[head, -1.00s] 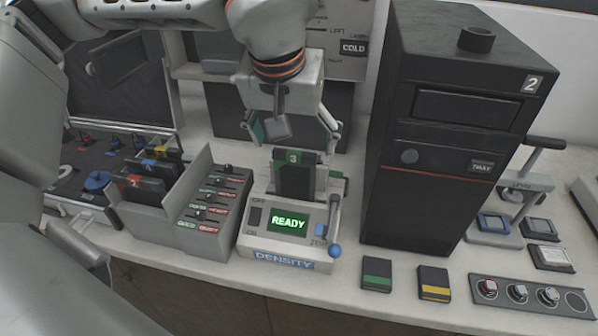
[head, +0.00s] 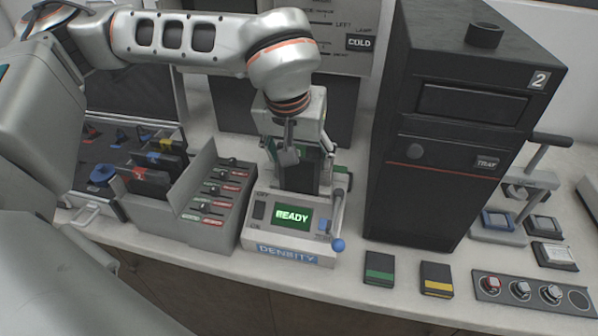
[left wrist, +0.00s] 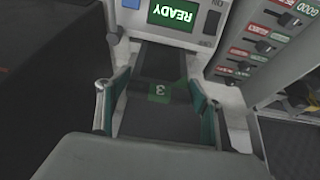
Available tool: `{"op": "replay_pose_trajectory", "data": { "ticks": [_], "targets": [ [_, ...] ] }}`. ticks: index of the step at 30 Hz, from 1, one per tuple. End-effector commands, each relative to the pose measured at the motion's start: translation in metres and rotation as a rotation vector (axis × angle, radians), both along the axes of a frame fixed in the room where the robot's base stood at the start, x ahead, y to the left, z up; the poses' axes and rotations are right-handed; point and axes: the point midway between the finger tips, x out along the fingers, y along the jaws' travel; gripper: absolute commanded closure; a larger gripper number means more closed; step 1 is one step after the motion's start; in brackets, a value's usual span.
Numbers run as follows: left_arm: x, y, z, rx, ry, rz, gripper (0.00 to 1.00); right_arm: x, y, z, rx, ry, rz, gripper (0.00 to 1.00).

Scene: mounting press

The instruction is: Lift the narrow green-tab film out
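The dark film with a green tab marked 3 (left wrist: 158,95) stands upright in the slot of the density unit (head: 290,253); its dark body also shows in the head view (head: 296,181). The unit's green screen reads READY. My left gripper (head: 300,165) is lowered over the film from above. In the left wrist view my left gripper's (left wrist: 156,112) two fingers stand open on either side of the film, and I cannot tell whether they touch it. In the head view the gripper hides the film's top and tab. My right gripper is out of view.
A rack of tabbed films (head: 150,178) and a switch panel (head: 216,195) stand left of the unit. A tall black cabinet marked 2 (head: 425,210) rises close on the right. A green-striped case (head: 379,268) and a yellow-striped case (head: 436,279) lie in front of it.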

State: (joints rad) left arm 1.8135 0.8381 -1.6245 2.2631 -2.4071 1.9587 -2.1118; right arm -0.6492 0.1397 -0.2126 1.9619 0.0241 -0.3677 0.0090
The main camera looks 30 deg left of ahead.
Motion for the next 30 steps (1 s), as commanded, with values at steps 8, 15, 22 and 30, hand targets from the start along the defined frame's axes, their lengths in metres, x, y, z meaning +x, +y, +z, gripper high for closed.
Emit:
{"op": "replay_pose_trajectory", "data": {
  "ticks": [8,15,22,30],
  "targets": [
    [0.000,0.000,0.000,0.000,0.000,0.000,0.65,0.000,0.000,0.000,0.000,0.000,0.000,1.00],
    [0.000,0.000,0.004,0.000,-0.001,0.001,0.65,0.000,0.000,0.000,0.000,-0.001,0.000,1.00],
    [0.001,0.000,0.029,-0.001,-0.006,0.000,0.65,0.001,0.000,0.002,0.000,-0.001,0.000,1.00],
    [0.001,0.000,0.086,-0.001,-0.008,0.002,0.65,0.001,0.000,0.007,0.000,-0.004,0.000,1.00]
  ]
}}
